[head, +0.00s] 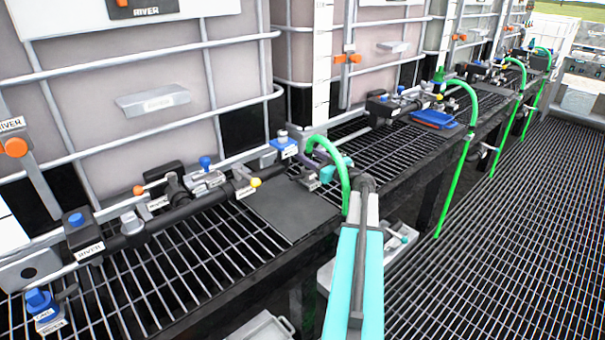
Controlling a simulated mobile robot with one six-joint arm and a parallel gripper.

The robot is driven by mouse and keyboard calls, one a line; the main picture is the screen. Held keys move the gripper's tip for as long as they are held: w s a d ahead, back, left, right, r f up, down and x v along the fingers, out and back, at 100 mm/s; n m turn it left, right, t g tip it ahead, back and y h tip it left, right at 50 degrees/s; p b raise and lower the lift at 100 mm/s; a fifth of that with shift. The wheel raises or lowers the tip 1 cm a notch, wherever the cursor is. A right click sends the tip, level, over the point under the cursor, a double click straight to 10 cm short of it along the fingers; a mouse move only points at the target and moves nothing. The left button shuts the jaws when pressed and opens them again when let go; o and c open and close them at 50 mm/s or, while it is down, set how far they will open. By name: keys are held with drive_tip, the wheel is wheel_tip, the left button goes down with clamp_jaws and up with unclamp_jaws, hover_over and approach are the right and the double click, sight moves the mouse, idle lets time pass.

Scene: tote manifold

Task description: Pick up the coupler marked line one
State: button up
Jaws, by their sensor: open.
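A blue coupler-like fitting (42,303) with small white labels sits on the grating at the lower left. Another blue fitting (284,146) with a white label stands at the tote's corner, near the middle. Their labels are too small to read, so I cannot tell which one is marked line one. My gripper (328,172), with teal parts, is at the end of my arm over the shelf's front edge, right of the second blue fitting. It is open, and no object shows in it. My arm and a green hose partly hide the area around it.
A dark pipe manifold (150,228) with valves runs along the totes. A flat dark plate (290,208) lies on the grating left of my arm. Green hoses (456,178) arch over the shelf's front edge. Grey bins stand below. The grated floor (500,240) at right is clear.

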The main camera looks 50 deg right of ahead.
drive_tip(key=shift+w+d+p, duration=0.15)
drive_tip(key=shift+w+p, duration=0.4)
drive_tip(key=shift+w, duration=1.7)
drive_tip(key=shift+r, duration=0.1)
clamp_jaws()
